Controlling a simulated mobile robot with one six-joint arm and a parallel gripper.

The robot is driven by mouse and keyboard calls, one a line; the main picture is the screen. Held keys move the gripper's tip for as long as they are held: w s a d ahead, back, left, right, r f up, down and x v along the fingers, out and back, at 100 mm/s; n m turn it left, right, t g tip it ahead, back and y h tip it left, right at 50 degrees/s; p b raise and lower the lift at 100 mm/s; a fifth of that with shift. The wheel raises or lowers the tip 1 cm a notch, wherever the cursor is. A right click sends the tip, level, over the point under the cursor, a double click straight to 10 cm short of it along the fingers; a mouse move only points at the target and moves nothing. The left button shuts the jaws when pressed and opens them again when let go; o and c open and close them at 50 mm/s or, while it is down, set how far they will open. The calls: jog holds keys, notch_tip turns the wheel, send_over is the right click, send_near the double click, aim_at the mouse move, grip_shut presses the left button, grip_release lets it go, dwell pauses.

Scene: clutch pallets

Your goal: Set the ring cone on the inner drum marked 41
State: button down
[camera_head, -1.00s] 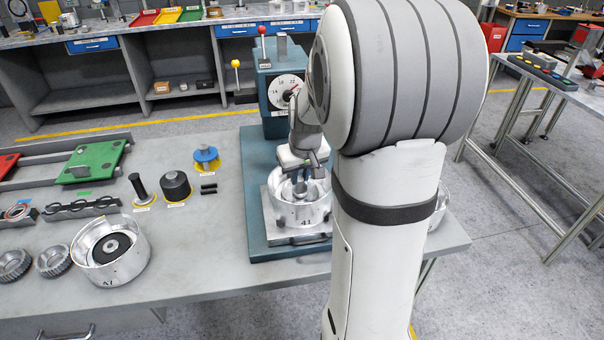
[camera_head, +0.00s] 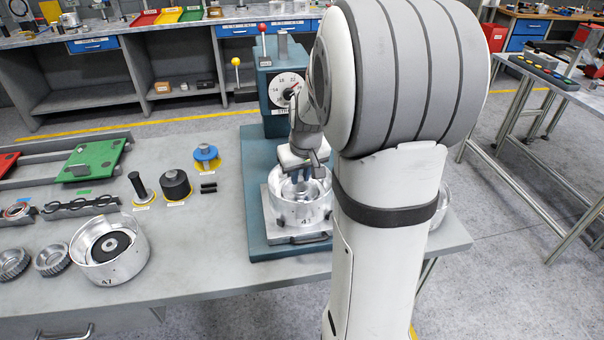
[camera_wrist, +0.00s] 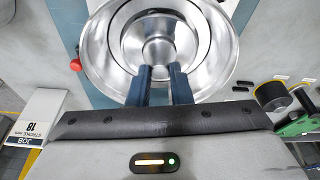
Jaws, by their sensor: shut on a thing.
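A silver drum (camera_head: 301,217) stands on the blue press base. Its front mark is small; it reads like 41 or 43. The wrist view looks down into its wide shiny bowl (camera_wrist: 103,55). A silver ring cone (camera_wrist: 158,57) appears in the middle of the bowl, at my fingertips. My gripper (camera_wrist: 161,74) has its two blue fingers shut on the cone's near edge. In the head view my gripper (camera_head: 308,174) is over the drum. I cannot tell whether the cone rests on the drum or is held just above it.
A press with a dial (camera_head: 286,90) stands behind. Another drum (camera_head: 110,250), marked like 47, has a dark centre and sits left. Toothed rings (camera_head: 53,259), a black cylinder (camera_head: 175,186) and a blue-topped spool (camera_head: 206,157) stand on the table. The table between them has bare room.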

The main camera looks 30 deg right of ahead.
jog(key=c, duration=1.2)
grip_release()
jog(key=shift+c, duration=0.2)
jog(key=shift+r, duration=0.1)
notch_tip(320, 180, up, 9)
jog(key=p, duration=0.6)
jog(key=s+a+r, duration=0.1)
jog(key=s+a, duration=0.6)
jog(key=s, duration=0.2)
jog(key=s+a+r+n, duration=0.1)
jog(key=s+a+r, duration=0.1)
jog(key=s+a, duration=0.4)
jog(key=s, duration=0.4)
jog(key=shift+s+a+r, duration=0.15)
jog(key=shift+a+r, duration=0.1)
jog(key=shift+a, duration=0.15)
